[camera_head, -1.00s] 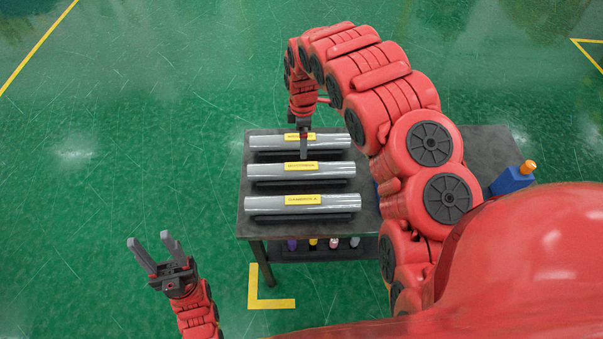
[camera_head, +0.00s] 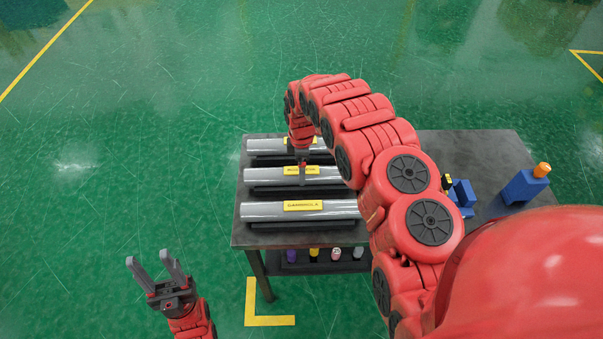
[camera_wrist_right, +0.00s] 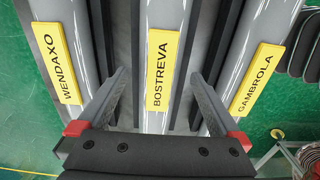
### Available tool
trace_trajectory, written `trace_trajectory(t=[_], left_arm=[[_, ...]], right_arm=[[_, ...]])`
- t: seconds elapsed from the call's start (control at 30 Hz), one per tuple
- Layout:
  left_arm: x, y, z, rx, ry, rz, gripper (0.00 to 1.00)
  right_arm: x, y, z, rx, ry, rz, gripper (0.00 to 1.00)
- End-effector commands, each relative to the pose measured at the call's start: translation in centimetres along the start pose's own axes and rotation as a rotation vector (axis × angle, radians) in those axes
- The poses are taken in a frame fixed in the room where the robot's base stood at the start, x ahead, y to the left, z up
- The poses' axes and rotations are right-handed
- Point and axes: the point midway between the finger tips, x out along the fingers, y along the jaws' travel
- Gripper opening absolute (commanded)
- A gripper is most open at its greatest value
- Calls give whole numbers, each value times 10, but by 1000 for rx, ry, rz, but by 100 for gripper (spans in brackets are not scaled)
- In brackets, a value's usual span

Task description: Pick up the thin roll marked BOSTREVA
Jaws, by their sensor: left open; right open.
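The BOSTREVA roll (camera_head: 262,177), grey with a yellow label, is the middle of three parallel rolls lying on dark supports on the table. Its label reads clearly in the right wrist view (camera_wrist_right: 163,70). My right gripper (camera_head: 302,176) is over it at the label; in the wrist view its open fingers lie on either side of the roll, and I cannot tell how far they reach down. The WENDAXO roll (camera_wrist_right: 62,50) is on the left there and the GAMBROLA roll (camera_wrist_right: 255,72) on the right. My left gripper (camera_head: 150,259) is open and empty, off the table's front left.
The dark table (camera_head: 240,238) has a lower shelf with several small bottles (camera_head: 313,254). A blue item with an orange top (camera_head: 525,183) and smaller blue items (camera_head: 463,193) stand on the right part. My right arm hides the table's middle. Floor at left is clear.

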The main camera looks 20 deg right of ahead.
Motion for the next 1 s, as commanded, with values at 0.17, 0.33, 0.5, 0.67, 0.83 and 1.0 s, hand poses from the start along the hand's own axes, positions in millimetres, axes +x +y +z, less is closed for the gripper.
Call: trace_trajectory(t=[0.17,0.33,0.5,0.67,0.83,1.0], left_arm=[[12,-1,-2,0,0,0,50],[15,-1,-2,0,0,0,50],[14,-1,-2,0,0,0,50],[14,-1,-2,0,0,0,50],[14,-1,-2,0,0,0,50],[14,-1,-2,0,0,0,50]], right_arm=[[17,0,-1,0,2,-1,100],[25,0,0,0,0,0,100],[27,0,0,0,0,0,100],[27,0,0,0,0,0,86],[26,0,0,0,0,0,55],[26,0,0,0,0,0,24]])
